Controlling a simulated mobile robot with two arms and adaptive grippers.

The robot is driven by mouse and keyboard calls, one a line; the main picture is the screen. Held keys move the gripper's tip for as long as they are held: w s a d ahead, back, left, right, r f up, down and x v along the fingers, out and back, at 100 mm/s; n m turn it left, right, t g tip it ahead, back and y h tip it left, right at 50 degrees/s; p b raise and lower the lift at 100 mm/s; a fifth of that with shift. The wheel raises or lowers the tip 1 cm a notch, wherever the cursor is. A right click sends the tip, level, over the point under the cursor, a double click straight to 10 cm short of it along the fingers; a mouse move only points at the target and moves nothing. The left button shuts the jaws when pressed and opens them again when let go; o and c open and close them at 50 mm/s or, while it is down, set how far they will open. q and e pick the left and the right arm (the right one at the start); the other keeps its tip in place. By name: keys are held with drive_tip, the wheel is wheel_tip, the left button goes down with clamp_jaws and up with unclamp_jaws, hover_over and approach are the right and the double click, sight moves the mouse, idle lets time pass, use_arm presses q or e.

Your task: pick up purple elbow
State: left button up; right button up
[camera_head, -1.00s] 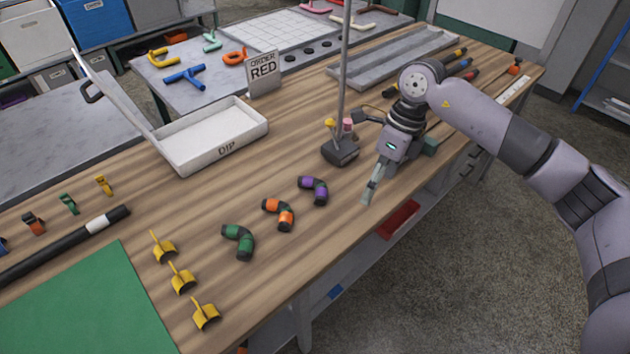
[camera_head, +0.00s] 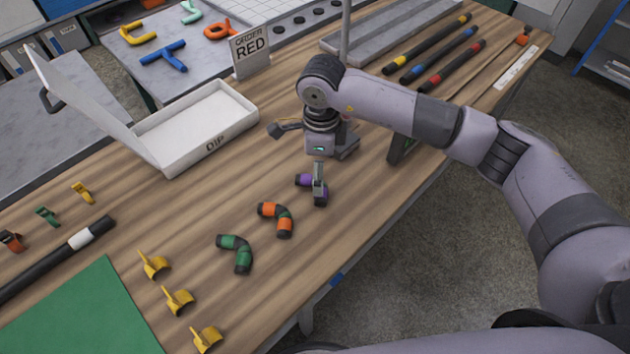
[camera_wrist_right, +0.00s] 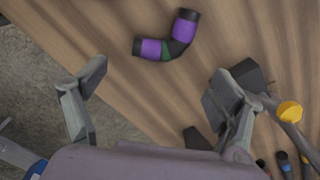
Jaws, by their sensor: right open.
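The purple elbow (camera_head: 304,181) is a bent black pipe piece with purple bands. It lies on the wooden table, partly hidden behind my right gripper (camera_head: 319,190) in the head view. The elbow lies beyond the fingertips, toward the top of that view, not between the fingers. My left gripper is in neither view.
An orange elbow (camera_head: 276,219) and a green elbow (camera_head: 237,252) lie left of the purple one. A stand with an upright pole (camera_head: 346,30) is close behind my right gripper; its dark base (camera_wrist_right: 250,75) shows near one finger. A white dip tray (camera_head: 196,128) stands farther left.

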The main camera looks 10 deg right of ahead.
wheel_tip(320, 180, down, 3)
drive_tip(key=shift+r, duration=0.2)
wheel_tip(320, 180, down, 4)
drive_tip(key=shift+f+p, duration=0.1)
drive_tip(key=shift+p, duration=1)
drive_tip(key=shift+w+f, duration=0.1)
drive_tip(key=shift+f, duration=0.5)
drive_tip(key=shift+c, duration=0.4)
drive_tip(key=c, duration=1.1)
